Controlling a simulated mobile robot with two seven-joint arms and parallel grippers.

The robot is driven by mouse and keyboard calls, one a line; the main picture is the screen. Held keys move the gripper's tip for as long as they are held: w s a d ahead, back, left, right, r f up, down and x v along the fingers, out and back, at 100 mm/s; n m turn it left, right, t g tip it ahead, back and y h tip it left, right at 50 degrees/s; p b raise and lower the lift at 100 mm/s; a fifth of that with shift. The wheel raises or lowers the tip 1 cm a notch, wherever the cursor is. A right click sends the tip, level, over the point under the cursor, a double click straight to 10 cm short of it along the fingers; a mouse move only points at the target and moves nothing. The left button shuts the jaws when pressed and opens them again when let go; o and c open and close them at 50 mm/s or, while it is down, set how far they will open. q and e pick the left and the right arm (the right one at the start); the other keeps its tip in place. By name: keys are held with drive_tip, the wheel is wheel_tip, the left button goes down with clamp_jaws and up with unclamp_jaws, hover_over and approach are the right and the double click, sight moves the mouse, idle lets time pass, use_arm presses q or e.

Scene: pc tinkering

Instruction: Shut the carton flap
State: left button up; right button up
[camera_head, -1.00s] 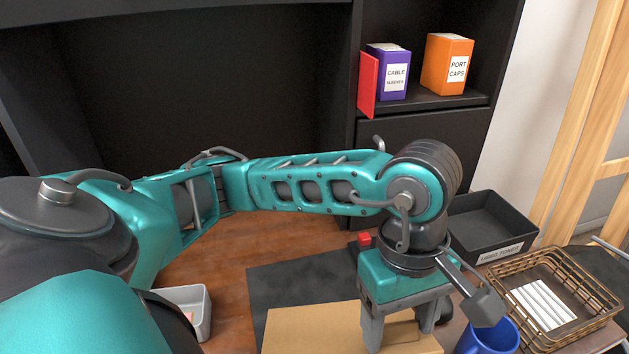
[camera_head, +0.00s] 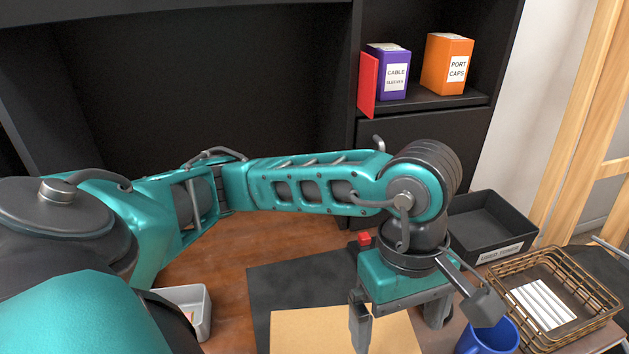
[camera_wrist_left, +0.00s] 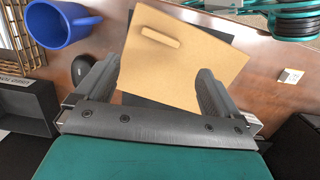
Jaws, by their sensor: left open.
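The tan carton (camera_head: 335,335) lies on a dark mat, cut off by the bottom of the head view. In the left wrist view the carton (camera_wrist_left: 185,65) shows a broad flat top panel with a short slot-like mark near its upper edge. No flap stands visibly raised, but I cannot tell if it is fully shut. My left gripper (camera_head: 398,332) is above the carton's right part. In the wrist view its fingers (camera_wrist_left: 157,70) are wide apart with nothing between them, over the panel's lower end. Contact is unclear. My right gripper is out of view.
A blue mug (camera_head: 490,335) and a wicker basket (camera_head: 590,290) stand right of the gripper, with a black tray (camera_head: 490,225) behind. A red cube (camera_head: 364,239) lies behind the mat (camera_head: 300,280). A light-grey bin (camera_head: 200,305) is at left. Bare wood lies between bin and mat.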

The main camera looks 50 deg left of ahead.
use_arm(q)
wheel_tip(320, 180, down, 3)
drive_tip(key=shift+f, duration=0.15)
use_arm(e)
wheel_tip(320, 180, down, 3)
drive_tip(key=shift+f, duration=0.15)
use_arm(q)
wheel_tip(320, 180, up, 8)
drive_tip(key=p, duration=0.5)
drive_tip(key=shift+w+a, duration=0.2)
drive_tip(key=shift+a, duration=0.25)
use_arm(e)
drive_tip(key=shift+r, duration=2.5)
use_arm(q)
wheel_tip(320, 180, up, 13)
drive_tip(key=a+p, duration=0.1)
drive_tip(key=shift+w+a+p, duration=0.3)
drive_tip(key=shift+w, duration=0.15)
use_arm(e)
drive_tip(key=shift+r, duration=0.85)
use_arm(q)
drive_tip(key=shift+s, duration=0.15)
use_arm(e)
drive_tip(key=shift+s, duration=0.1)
